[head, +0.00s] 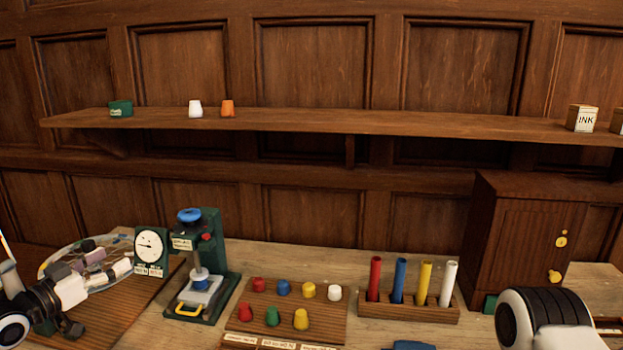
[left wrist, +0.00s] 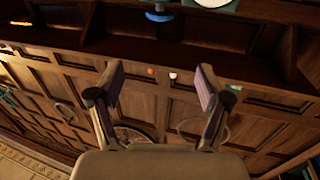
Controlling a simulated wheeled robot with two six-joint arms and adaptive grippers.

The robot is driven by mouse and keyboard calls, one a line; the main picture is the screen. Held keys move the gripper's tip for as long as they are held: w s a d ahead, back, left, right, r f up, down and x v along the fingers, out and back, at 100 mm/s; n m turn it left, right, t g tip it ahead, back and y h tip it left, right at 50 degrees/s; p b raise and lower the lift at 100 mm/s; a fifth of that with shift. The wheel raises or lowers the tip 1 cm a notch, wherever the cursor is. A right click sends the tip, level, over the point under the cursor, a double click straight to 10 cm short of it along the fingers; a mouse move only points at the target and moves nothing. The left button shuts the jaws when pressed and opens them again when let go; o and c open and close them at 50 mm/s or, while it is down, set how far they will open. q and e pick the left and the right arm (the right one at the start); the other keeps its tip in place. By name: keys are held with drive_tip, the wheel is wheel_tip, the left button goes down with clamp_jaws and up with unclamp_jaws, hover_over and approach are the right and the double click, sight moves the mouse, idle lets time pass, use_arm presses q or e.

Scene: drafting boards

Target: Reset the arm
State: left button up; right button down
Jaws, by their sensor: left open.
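My left gripper (head: 105,258) is at the left of the head view, over the left end of the bench near a green box with a white dial (head: 149,245). Its two fingers are spread apart, with purplish inner pads. In the left wrist view the gripper (left wrist: 158,88) shows both fingers apart and nothing between them. That view looks tilted and upside down towards the panelled wall. Of my right arm only a black and white link shows at the lower right of the head view; its gripper is out of view.
A green press with a blue knob (head: 189,215) stands right of the dial. A wooden board (head: 320,325) holds several coloured caps. A rack (head: 398,309) holds several coloured tubes. A cabinet (head: 505,235) stands right. A wall shelf (head: 330,119) carries small items. The round palette (head: 58,262) is partly hidden.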

use_arm(q)
drive_tip(key=s+d+f+n+g+y, duration=0.1)
drive_tip(key=s+d+f+g, duration=0.25)
drive_tip(key=d+f, duration=0.4)
drive_tip(key=s+d+f+n+g, duration=0.1)
drive_tip(key=s+d+f+g, duration=0.3)
drive_tip(key=f, duration=0.7)
drive_tip(key=s+d+f+n+g+y, duration=0.1)
drive_tip(key=s+d+f+g, duration=0.1)
drive_tip(key=s+d+f, duration=0.45)
drive_tip(key=s+d+f+g+y, duration=0.1)
drive_tip(key=s+f+g, duration=0.1)
drive_tip(key=s+f, duration=0.3)
drive_tip(key=s+d+f+n+g+y, duration=0.1)
drive_tip(key=s+f+g, duration=0.2)
drive_tip(key=s, duration=0.7)
drive_tip(key=s+d+f+g+y+b, duration=0.1)
drive_tip(key=s+f+g+y, duration=0.1)
drive_tip(key=s+f, duration=0.4)
drive_tip(key=shift+s+d+f, duration=0.25)
drive_tip(key=shift+s+f, duration=0.1)
drive_tip(key=shift+s, duration=0.55)
use_arm(e)
drive_tip(key=shift+f, duration=0.45)
use_arm(q)
drive_tip(key=shift+g, duration=0.25)
drive_tip(key=shift+n, duration=0.3)
use_arm(e)
drive_tip(key=shift+a, duration=0.1)
